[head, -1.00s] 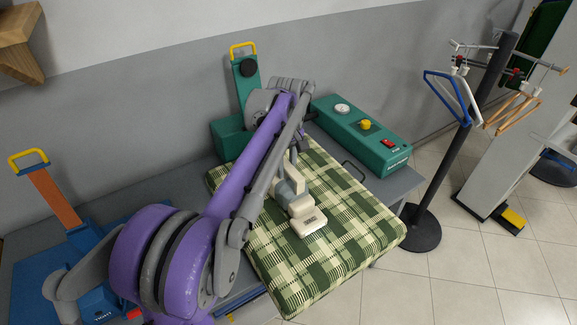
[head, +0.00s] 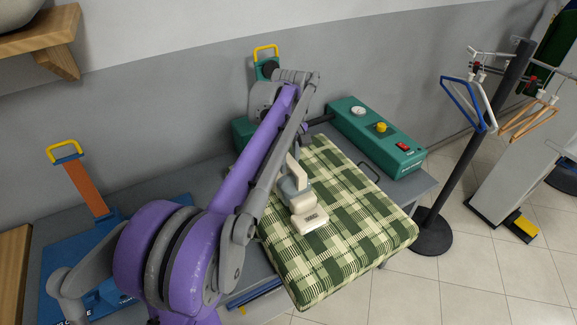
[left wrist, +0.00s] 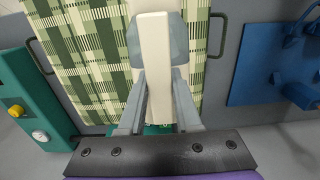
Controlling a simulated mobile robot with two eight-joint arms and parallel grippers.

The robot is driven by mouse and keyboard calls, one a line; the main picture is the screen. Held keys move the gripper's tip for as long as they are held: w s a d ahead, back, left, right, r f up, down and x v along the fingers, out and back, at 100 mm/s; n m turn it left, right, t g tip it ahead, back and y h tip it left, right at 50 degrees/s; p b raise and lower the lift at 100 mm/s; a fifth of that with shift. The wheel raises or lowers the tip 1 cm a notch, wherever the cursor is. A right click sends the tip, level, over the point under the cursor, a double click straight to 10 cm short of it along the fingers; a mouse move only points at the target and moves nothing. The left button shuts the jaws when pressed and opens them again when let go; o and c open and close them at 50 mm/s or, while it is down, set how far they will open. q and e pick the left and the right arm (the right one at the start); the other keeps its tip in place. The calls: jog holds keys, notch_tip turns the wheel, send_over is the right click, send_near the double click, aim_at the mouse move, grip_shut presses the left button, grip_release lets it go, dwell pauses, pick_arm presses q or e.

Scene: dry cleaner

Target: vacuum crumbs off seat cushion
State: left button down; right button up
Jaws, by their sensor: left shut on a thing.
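The seat cushion (head: 345,235) is a green and cream plaid square lying on the grey table, and it fills much of the left wrist view (left wrist: 85,60). A cream hand vacuum (head: 309,219) is on or just above the cushion's left-middle part; I cannot tell if it touches. My left gripper (left wrist: 158,80) is shut on the vacuum's cream body (left wrist: 153,45). In the head view the purple left arm hides part of the cushion and most of the gripper. No crumbs can be made out. My right gripper is not in view.
A black stand (head: 460,150) with hangers stands at right. A wooden shelf (head: 45,35) juts out upper left.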

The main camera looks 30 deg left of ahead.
pick_arm(q)
notch_tip(320, 180, up, 3)
jog(key=shift+s+a+p, duration=0.15)
jog(key=shift+p, duration=0.4)
jog(key=shift+r+p, duration=0.3)
jog(key=shift+r, duration=0.3)
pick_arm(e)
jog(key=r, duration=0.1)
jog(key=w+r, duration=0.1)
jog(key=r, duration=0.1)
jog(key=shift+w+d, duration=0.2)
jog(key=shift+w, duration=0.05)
pick_arm(q)
jog(key=shift+s, duration=0.1)
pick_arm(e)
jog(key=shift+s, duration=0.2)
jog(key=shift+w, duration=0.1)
pick_arm(q)
jog(key=shift+f, duration=0.15)
